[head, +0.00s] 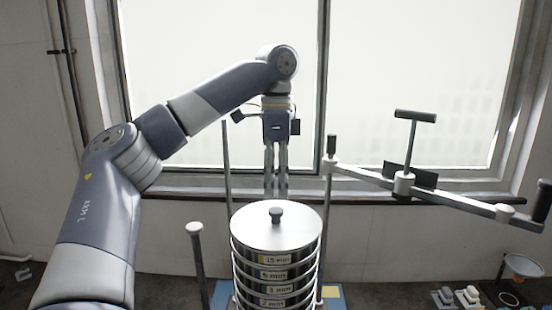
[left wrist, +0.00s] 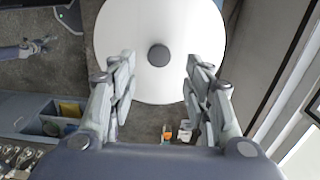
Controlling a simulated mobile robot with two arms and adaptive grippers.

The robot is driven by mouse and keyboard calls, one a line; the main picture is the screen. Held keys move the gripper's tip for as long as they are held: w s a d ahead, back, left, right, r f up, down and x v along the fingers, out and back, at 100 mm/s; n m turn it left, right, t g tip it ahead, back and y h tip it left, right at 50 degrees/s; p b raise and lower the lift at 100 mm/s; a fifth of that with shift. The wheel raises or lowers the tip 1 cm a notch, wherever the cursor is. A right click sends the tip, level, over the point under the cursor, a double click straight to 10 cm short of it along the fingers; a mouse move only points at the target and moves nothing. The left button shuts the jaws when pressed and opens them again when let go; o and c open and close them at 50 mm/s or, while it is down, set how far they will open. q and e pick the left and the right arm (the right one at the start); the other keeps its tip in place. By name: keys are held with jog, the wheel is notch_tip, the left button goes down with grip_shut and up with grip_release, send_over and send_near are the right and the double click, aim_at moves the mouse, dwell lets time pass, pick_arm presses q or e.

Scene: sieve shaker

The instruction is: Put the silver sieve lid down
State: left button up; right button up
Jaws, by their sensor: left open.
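The silver sieve lid (head: 252,232) is a flat disc with a dark knob (head: 276,214) in its middle. It lies level on top of the sieve stack (head: 277,275), whose sieves carry size labels. My left gripper (head: 276,190) points straight down above the lid and is open. In the left wrist view my left gripper (left wrist: 159,72) has its fingers spread either side of the lid's knob (left wrist: 158,55), with clear gaps and nothing between them. The lid (left wrist: 125,30) shows there as a pale disc. My right gripper is not in view.
Upright rods (head: 228,160) stand around the stack. A clamp bar (head: 370,177) with a T-shaped handle (head: 414,117) reaches out to the right, clear of the lid. A blue tray (left wrist: 28,122) shows at lower left in the left wrist view. A window is behind.

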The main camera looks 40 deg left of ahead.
aim_at(276, 210)
pick_arm(q)
notch_tip(276, 210, up, 5)
jog(key=shift+f, duration=0.15)
dwell(0.8)
